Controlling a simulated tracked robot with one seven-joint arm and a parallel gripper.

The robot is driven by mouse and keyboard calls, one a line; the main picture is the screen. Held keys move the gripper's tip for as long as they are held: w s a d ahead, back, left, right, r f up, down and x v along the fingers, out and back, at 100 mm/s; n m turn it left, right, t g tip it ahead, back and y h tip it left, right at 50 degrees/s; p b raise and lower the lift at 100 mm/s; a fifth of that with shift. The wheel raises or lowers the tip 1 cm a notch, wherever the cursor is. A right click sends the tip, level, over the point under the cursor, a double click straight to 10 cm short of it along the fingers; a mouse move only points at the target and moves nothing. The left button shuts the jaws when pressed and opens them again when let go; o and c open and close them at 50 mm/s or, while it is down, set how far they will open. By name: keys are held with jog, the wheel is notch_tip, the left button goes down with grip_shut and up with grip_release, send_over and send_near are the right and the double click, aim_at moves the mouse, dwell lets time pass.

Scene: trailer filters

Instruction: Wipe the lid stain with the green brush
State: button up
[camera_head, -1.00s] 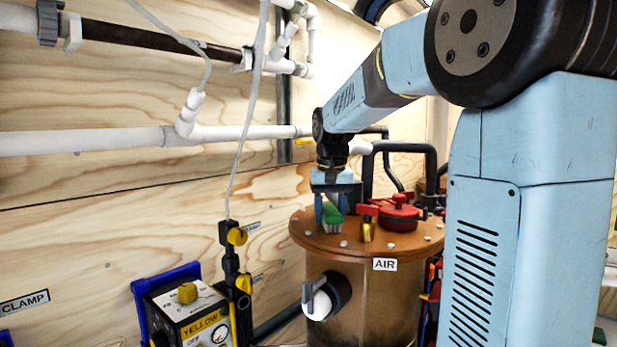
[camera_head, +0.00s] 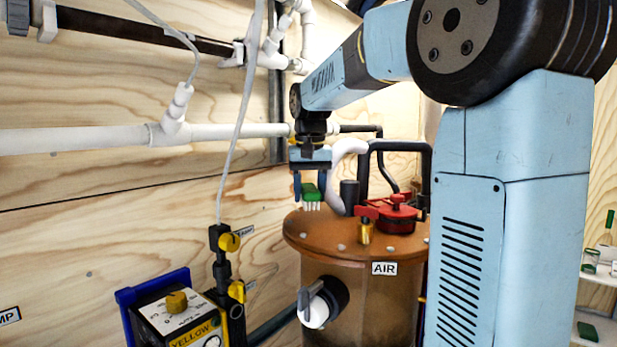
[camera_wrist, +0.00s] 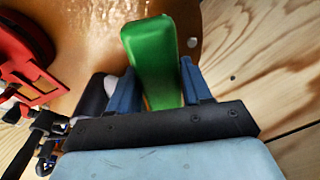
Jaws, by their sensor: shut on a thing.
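My gripper (camera_head: 309,186) is shut on the green brush (camera_head: 312,196) and holds it above the left part of the lid, bristles down. In the head view the bristle tips look apart from the lid. The wrist view shows the brush's green back (camera_wrist: 153,55) between the two blue fingers (camera_wrist: 160,88). The brown round lid (camera_head: 330,229) tops the tank marked AIR. No distinct stain can be made out on the lid; in the wrist view a bright glossy patch (camera_wrist: 110,15) shows on its surface.
A red valve (camera_head: 395,212) and a brass fitting (camera_head: 365,232) stand on the lid, with bolts around its rim. Dark and white pipes rise behind it. A yellow-labelled box (camera_head: 180,312) stands at lower left. Shelves with green items (camera_head: 588,331) are at right.

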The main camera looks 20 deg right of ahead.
jog(key=shift+r, duration=1.7)
jog(key=shift+s, duration=0.15)
